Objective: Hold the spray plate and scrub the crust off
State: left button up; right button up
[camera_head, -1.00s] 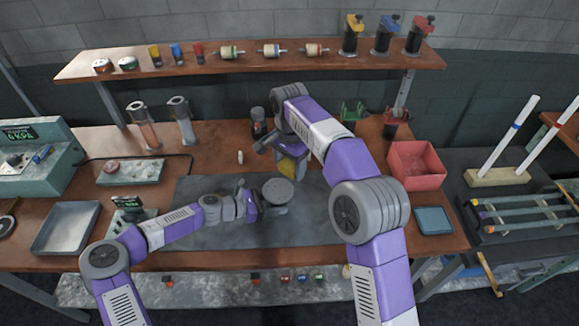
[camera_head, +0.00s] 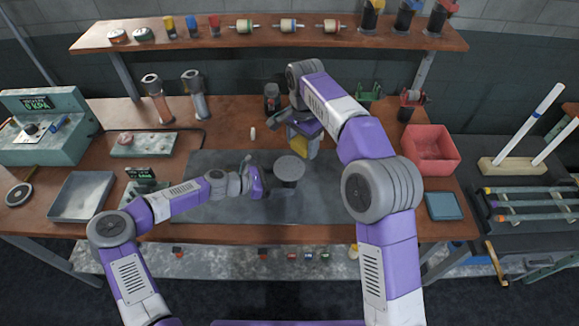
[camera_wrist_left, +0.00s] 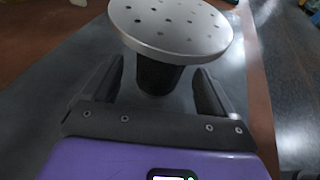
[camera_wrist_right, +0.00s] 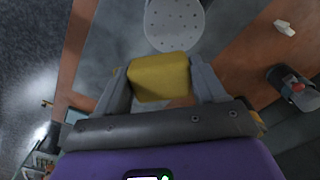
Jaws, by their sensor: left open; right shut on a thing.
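The spray plate (camera_head: 290,168) is a round grey disc with small holes, on a dark stem over the grey mat (camera_head: 215,212). In the left wrist view the plate (camera_wrist_left: 172,28) sits above its dark stem (camera_wrist_left: 158,77), which stands between the open fingers of my left gripper (camera_wrist_left: 160,92). I cannot tell whether the fingers touch the stem. My right gripper (camera_wrist_right: 163,82) is shut on a yellow sponge-like block (camera_wrist_right: 160,77). In the right wrist view the plate (camera_wrist_right: 174,24) lies just beyond the block, apart from it. No crust is clearly visible on the plate.
A small white piece (camera_head: 252,133) and a dark, red-topped container (camera_head: 271,97) stand behind the mat. A red bin (camera_head: 431,150) and a blue tray (camera_head: 443,206) are at the right. A metal tray (camera_head: 82,197) is at the left. Much of the mat is bare.

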pick_arm(q)
jog(key=v, duration=1)
jog(key=shift+s+a+r, duration=0.1)
jog(key=shift+s+a, duration=0.05)
jog(key=shift+r, duration=0.1)
